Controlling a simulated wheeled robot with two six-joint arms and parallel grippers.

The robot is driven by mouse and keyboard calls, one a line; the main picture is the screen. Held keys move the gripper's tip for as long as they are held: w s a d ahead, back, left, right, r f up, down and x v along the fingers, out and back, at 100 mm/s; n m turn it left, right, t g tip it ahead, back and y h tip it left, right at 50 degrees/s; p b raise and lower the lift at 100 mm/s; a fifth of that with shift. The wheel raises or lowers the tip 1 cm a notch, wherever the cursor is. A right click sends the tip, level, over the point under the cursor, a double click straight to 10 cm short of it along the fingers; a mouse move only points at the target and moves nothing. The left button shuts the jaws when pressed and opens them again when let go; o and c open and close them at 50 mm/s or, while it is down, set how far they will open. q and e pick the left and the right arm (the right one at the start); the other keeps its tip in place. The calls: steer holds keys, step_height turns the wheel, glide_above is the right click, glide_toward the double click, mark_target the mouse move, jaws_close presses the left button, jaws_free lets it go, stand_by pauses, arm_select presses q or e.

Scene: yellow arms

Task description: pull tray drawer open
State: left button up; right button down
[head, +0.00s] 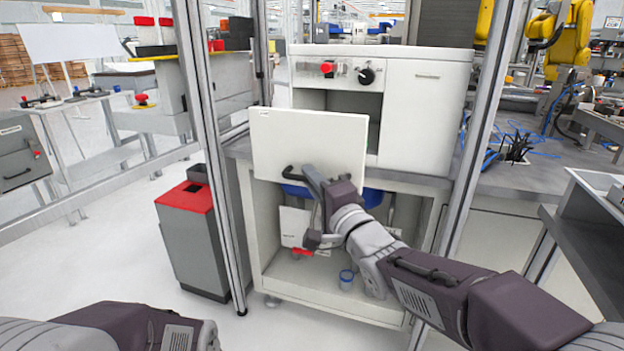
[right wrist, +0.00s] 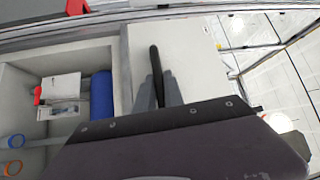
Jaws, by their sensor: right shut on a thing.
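The tray drawer has a white front panel (head: 318,138) with a black bar handle (head: 291,172). The panel stands out in front of the white cabinet, and a blue part shows behind its lower edge. My right gripper (head: 308,178) is at the handle and shut on it. In the right wrist view the black handle (right wrist: 156,72) runs between the fingers (right wrist: 158,95), against the pale panel (right wrist: 185,55). My left arm shows only in part at the lower left of the head view; its gripper is out of frame.
Below the drawer is an open cabinet compartment (head: 325,290) with a blue-rimmed cup (head: 346,279) and a red-ended item. A grey bin with a red top (head: 186,196) stands to the left. Metal frame posts (head: 213,150) rise on both sides of the cabinet. Clear floor lies left of the bin.

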stand_by(0.3)
steer(key=c, duration=1.5)
jaws_free()
steer(key=shift+o, duration=0.2)
steer(key=p+v, duration=0.2)
steer(key=v, duration=0.7)
